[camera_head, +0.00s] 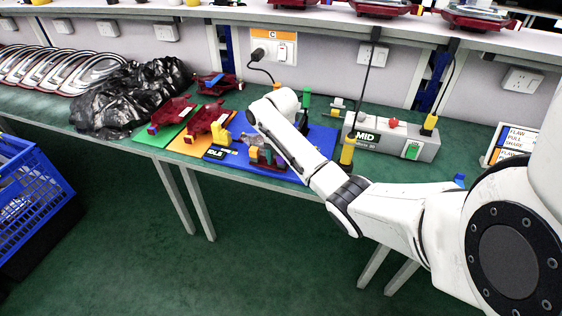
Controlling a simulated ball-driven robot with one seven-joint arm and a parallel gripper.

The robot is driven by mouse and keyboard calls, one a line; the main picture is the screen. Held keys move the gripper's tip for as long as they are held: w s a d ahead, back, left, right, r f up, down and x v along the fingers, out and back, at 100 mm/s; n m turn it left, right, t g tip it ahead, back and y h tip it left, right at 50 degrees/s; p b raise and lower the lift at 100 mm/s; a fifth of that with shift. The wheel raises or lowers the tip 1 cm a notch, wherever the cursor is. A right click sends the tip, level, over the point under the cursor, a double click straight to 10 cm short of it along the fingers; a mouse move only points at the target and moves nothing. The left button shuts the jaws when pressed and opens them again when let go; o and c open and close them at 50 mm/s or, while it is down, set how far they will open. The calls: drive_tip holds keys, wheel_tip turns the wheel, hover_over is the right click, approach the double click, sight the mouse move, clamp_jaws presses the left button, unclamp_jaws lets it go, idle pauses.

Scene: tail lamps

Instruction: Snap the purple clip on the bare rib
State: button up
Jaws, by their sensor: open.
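My white arm reaches in from the right over the blue mat (313,142) on the green bench. Its wrist end is above the mat, and I cannot make out my gripper's fingers there. A small fixture (269,157) with red, green and yellow parts stands on the mat beside my forearm, partly covered by it. I cannot pick out a purple clip or a bare rib. Dark red lamp housings lie on the green mat, on the orange mat (203,147) and behind them; one is the housing (208,122) on the orange mat.
A yellow block (222,134) stands near a dark "IDLE" sign (217,154). A grey "MID" box (411,146) and a yellow-black post (348,151) stand right of the mat. A crumpled black bag (128,98) lies left. A blue crate (33,208) stands by the bench.

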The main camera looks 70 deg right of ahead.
wheel_tip(320, 180, up, 10)
drive_tip(key=shift+f+p, duration=0.1)
drive_tip(key=shift+p, duration=0.7)
